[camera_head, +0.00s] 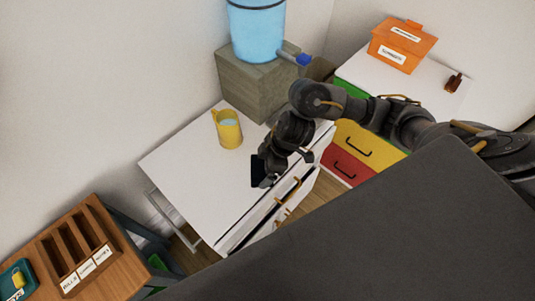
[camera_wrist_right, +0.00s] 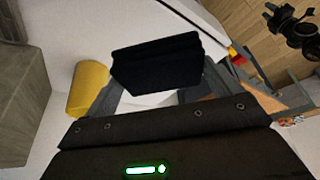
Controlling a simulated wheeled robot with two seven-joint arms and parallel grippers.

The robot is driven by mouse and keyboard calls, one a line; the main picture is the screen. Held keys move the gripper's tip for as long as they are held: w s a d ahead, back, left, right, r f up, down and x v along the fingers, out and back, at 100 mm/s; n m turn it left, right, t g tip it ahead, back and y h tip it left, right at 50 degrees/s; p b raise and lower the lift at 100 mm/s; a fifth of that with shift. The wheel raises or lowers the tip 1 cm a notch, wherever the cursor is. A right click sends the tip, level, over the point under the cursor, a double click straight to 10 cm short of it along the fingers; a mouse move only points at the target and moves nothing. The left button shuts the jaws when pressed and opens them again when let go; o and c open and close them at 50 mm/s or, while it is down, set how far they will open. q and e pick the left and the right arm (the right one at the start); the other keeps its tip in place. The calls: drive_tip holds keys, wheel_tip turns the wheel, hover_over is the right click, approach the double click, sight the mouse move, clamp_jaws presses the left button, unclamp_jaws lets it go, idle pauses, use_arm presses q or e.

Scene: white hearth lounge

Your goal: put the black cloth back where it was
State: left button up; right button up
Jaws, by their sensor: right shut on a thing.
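My right gripper (camera_head: 265,172) is over the front part of the white cabinet top (camera_head: 185,165). It is shut on the black cloth (camera_head: 257,171), which shows as a small dark patch beside the fingers. In the right wrist view the black cloth (camera_wrist_right: 158,62) hangs folded between the two fingers, over the white top. I cannot tell whether it touches the top. A dark jointed part, which looks like my left arm's end (camera_wrist_right: 295,32), shows at the upper right of that view. Its jaws are unclear.
A yellow mug (camera_head: 229,130) stands on the cabinet top, near a stone block (camera_head: 255,85) bearing a blue water jug (camera_head: 257,30). A cabinet drawer with a yellow handle (camera_head: 288,190) looks partly open. An orange box (camera_head: 402,45) and wooden sorter (camera_head: 75,245) stand apart.

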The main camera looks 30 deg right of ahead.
drive_tip(key=w+d+f+b, duration=0.1)
drive_tip(key=w+d+f, duration=0.1)
drive_tip(key=w+f, duration=0.1)
drive_tip(key=w+d+f+b, duration=0.1)
drive_tip(key=w+d+f, duration=0.2)
drive_tip(key=w, duration=0.1)
drive_tip(key=w+d+f+b, duration=0.2)
drive_tip(key=w, duration=0.1)
drive_tip(key=shift+w+d+f, duration=0.15)
drive_tip(key=shift+w+f, duration=0.1)
drive_tip(key=shift+f, duration=0.15)
drive_tip(key=shift+w+d+f, duration=0.25)
drive_tip(key=shift+w+f, duration=0.15)
drive_tip(key=shift+f, duration=0.15)
wheel_tip(320, 180, down, 3)
drive_tip(key=shift+w+d+f, duration=0.1)
drive_tip(key=shift+b, duration=0.3)
